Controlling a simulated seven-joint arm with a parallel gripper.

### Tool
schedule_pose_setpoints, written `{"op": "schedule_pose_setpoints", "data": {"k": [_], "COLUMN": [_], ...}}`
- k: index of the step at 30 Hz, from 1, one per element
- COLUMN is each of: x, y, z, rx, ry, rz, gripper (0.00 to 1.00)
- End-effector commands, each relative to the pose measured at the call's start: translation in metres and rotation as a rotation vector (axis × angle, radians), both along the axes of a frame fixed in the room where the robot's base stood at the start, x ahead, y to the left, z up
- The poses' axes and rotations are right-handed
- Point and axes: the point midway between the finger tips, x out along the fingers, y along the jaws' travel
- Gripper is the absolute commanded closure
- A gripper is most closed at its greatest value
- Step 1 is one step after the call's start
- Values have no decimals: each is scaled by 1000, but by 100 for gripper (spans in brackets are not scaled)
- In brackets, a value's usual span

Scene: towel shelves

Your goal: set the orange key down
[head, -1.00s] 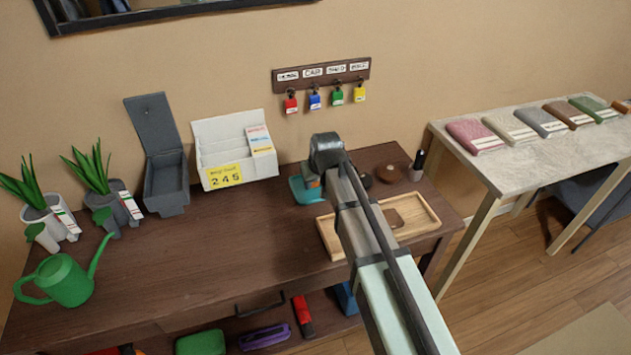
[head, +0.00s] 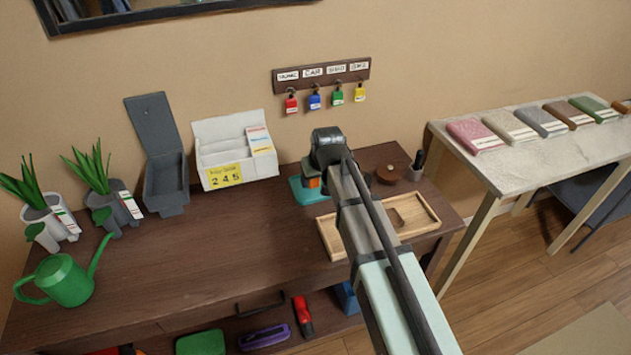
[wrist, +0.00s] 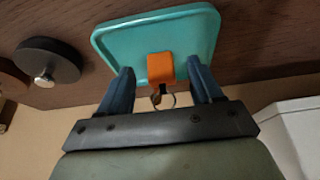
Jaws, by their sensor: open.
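The orange key (wrist: 161,68) shows in the wrist view as an orange tag with a metal ring, at the near edge of a teal tray (wrist: 150,28). The tag appears to rest on the tray. My gripper (wrist: 160,74) is open, with one blue finger on each side of the tag and a gap to each. In the head view the orange key (head: 312,183) shows only in part below my gripper (head: 316,174), over the teal tray (head: 304,195). My wrist hides much of both there.
A wooden tray (head: 425,222) lies right of the teal one, partly behind my arm. A white letter holder (head: 235,150) stands left. Several coloured tags hang from a wall rack (head: 322,72).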

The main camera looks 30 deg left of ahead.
Motion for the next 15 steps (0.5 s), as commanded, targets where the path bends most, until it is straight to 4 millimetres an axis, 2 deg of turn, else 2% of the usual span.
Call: {"op": "schedule_pose_setpoints", "data": {"k": [6, 15], "x": [-11, -22], "y": [-11, -22], "z": [34, 73], "rx": [1, 1], "ry": [-1, -1], "rz": [0, 0], "gripper": [35, 35]}}
